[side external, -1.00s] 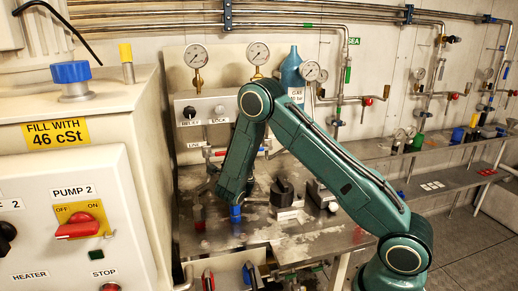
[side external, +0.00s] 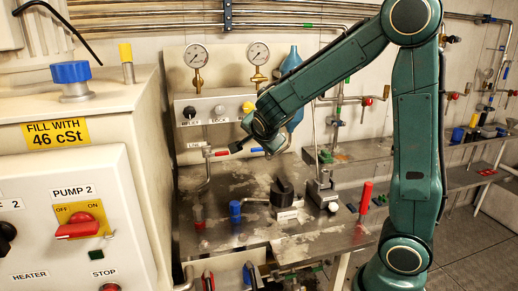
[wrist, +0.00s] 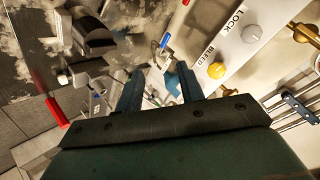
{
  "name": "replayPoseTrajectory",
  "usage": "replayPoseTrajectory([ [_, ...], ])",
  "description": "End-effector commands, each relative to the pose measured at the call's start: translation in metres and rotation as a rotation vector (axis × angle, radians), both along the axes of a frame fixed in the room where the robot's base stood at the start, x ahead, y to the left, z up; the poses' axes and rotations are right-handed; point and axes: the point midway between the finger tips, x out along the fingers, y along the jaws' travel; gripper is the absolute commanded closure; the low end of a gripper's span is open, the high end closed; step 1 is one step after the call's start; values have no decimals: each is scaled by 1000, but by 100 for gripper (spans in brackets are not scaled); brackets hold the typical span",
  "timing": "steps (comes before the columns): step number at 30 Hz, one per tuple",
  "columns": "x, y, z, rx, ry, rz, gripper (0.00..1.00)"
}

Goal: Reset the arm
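My dark green arm is folded high on the right in the side view, with its forearm reaching down and left. My gripper (side external: 252,150) hangs in the air above the metal worktop (side external: 240,187), in front of the control panel. In the wrist view my gripper (wrist: 160,76) shows two separate fingers with an empty gap between them. The gripper looks open and holds nothing.
A black knob (side external: 282,188) and a blue-capped fitting (side external: 235,208) stand on the worktop below. A red handle (side external: 366,197) stands near my arm. Two gauges (side external: 196,56) and a blue bottle (side external: 291,62) are behind. A beige cabinet (side external: 75,200) fills the left.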

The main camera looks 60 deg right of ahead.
Motion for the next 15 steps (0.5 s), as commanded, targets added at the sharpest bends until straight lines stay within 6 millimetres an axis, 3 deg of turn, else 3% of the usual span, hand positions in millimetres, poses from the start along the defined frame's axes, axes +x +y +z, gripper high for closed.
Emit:
replayPoseTrajectory([
  [15, -85, 84, 29, 4, 359, 599, 62],
])
